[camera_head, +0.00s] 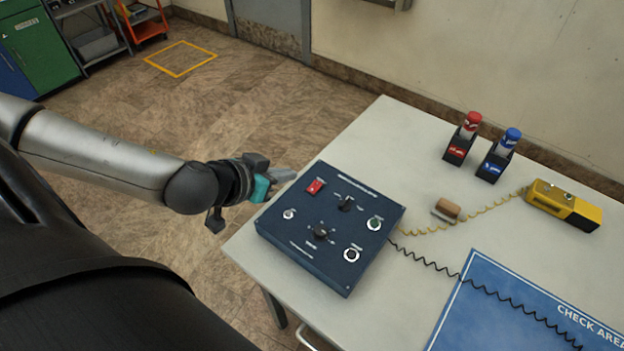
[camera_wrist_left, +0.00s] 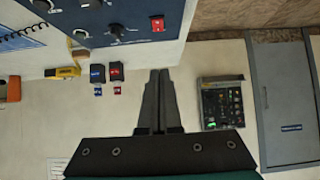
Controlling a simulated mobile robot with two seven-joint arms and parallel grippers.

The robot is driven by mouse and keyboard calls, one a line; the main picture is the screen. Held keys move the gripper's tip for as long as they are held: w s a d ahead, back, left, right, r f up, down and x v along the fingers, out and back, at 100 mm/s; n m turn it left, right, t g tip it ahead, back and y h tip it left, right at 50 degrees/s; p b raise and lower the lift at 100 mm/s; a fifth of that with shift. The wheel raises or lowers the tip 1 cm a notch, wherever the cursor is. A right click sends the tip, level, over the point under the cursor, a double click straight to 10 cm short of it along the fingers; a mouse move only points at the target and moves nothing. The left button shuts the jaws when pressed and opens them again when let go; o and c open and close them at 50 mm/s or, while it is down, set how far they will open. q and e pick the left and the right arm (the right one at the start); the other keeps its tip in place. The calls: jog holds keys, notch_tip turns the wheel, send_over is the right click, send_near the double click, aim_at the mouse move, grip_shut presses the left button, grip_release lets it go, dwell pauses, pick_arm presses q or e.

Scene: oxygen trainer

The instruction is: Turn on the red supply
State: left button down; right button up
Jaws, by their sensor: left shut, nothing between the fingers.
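In the left wrist view, the red switch (camera_wrist_left: 158,23) shows at the top, above the fingertips. I cannot tell which way the switch is set. My right gripper is not in view.
A yellow device (camera_head: 562,205) with a coiled cable and a small brown block (camera_head: 447,208) lie right of the panel. A blue check-area mat (camera_head: 500,310) covers the front right of the table.

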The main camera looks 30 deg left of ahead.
pick_arm(q)
jog(key=b, duration=0.2)
send_over(316, 184)
jog(key=s, duration=0.2)
notch_tip(316, 184, down, 6)
jog(key=shift+s+f, duration=0.1)
jog(key=shift+s, duration=0.05)
jog(key=shift+w+f+b, duration=0.15)
jog(key=shift+f, duration=0.85)
jog(key=shift+w+f+b, duration=0.1)
jog(key=shift+f+b, duration=0.05)
jog(key=shift+f, duration=0.85)
jog(key=shift+w+f, duration=0.1)
jog(key=shift+f, duration=0.1)
jog(key=shift+w, duration=0.1)
jog(key=shift+w+r+p, duration=0.25)
jog(key=shift+w+p, duration=0.35)
jog(key=shift+w, duration=0.1)
